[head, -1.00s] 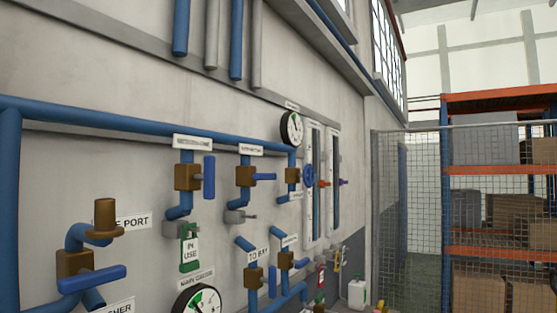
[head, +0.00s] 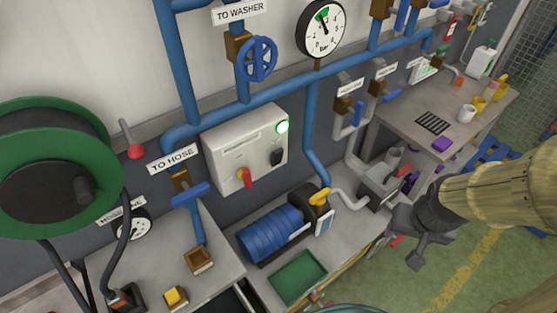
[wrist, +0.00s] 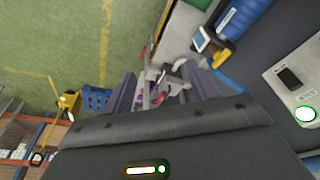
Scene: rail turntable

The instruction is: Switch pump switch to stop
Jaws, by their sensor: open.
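A light grey control box (head: 235,143) is on the wall above the blue pump (head: 270,233). It carries a red knob on yellow (head: 244,179), a black switch (head: 278,157) and a lit green lamp (head: 282,127). Its labels are too small to read, and which control is the pump switch cannot be told. In the wrist view the box (wrist: 281,73) is at the right edge, with its black switch (wrist: 290,77) and lit lamp (wrist: 305,114). My gripper (wrist: 160,88) is open and empty. In the head view it is right of the box, apart from it.
A green hose reel (head: 30,130) is at the left. A green tray (head: 298,277) lies on the bench before the pump. Blue pipes and a round gauge (head: 321,27) are above. A grey table (head: 400,122) with a mug stands at the back right. Green floor is free at the right.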

